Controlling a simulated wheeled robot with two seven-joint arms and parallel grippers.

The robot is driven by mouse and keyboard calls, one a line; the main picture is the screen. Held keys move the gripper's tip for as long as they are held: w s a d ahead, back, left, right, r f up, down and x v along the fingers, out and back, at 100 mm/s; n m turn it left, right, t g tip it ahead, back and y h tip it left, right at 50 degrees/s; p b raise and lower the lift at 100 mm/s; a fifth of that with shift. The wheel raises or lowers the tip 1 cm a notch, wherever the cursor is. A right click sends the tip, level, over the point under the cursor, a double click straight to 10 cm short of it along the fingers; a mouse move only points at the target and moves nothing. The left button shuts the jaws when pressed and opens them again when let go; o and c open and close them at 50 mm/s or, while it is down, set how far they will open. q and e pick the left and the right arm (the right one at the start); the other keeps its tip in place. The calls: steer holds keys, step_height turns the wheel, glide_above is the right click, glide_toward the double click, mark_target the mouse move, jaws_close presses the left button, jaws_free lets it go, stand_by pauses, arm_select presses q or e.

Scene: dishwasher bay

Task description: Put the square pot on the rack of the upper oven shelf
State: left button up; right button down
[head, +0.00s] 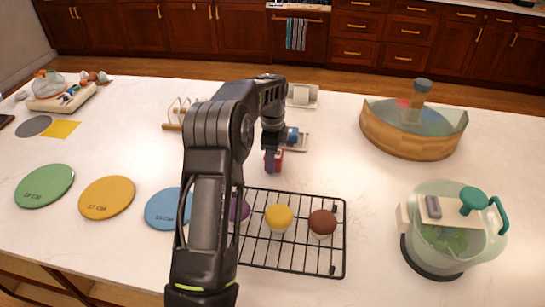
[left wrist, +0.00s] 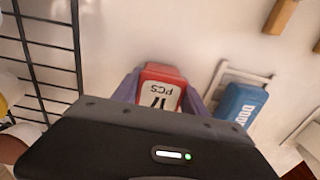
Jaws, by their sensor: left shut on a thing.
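My left gripper (head: 272,150) is over the white counter, just beyond the cooling rack. It is shut on a small red and white item (head: 274,161). In the left wrist view this item (left wrist: 162,88) sits between the fingers and shows the print "17 PCS". The gripper body hides its near part, and I cannot tell whether it touches the counter. I see no square pot and no oven shelf rack in these frames. My right gripper is not in view.
A black wire cooling rack (head: 292,267) bears cupcakes. Beside it are a blue item (head: 292,136) on a small holder, coloured discs (head: 107,197), a wooden-sided bowl (head: 407,137) and a clear salad spinner (head: 445,240). Bare counter lies at centre right.

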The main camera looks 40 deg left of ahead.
arm_select(q)
steer(key=shift+f, duration=0.1)
steer(key=o, duration=1.5)
